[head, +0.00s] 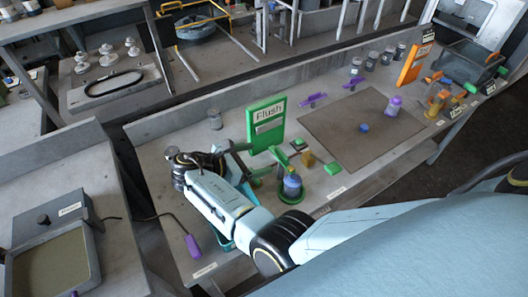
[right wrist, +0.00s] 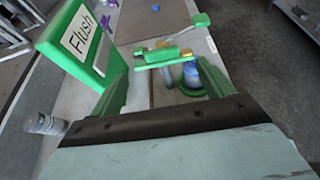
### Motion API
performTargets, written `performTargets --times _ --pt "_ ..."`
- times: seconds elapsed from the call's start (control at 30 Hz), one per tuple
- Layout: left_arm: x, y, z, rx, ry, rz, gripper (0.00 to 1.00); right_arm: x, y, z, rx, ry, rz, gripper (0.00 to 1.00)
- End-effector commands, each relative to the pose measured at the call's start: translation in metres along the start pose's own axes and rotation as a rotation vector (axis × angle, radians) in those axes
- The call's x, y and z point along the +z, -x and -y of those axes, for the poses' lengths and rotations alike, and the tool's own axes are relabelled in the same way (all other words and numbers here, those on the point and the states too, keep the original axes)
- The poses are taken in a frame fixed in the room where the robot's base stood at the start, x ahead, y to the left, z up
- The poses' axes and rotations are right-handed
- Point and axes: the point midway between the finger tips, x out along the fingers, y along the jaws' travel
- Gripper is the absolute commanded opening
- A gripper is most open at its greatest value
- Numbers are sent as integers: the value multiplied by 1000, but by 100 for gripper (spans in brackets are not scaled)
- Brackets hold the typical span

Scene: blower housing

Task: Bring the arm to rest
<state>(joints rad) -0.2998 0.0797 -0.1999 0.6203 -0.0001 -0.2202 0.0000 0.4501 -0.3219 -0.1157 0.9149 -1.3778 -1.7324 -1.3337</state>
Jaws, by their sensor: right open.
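My right arm reaches in from the lower right of the head view over the grey bench. My right gripper (head: 256,162) is at its far end, above the bench just in front of the green Flush sign (head: 265,124). Its green fingers stand apart in the right wrist view (right wrist: 165,78), with nothing seen gripped between them. Beyond the fingers are a green and yellow piece (right wrist: 165,55) and a blue-topped bottle (right wrist: 190,76) on a round green base. That bottle (head: 292,184) stands right of the gripper in the head view. My left gripper is out of view.
A grey jar (right wrist: 45,124) is left of the gripper. A purple-handled tool (head: 192,245) lies at the bench's left end. An orange sign (head: 414,63) stands at the far right.

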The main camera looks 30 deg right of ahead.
Motion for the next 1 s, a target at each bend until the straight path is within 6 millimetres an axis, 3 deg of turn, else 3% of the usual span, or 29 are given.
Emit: performTargets --times 0.2,0.73,0.87,1.0 --pt "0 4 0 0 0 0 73 1 12 2 -8 -4 0 80" --pt "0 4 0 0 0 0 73 0 11 3 -11 -9 -5 80" --pt "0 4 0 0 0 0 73 -10 -4 17 -38 -84 -62 80" --pt "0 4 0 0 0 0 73 -33 -35 53 -106 -296 -205 80"
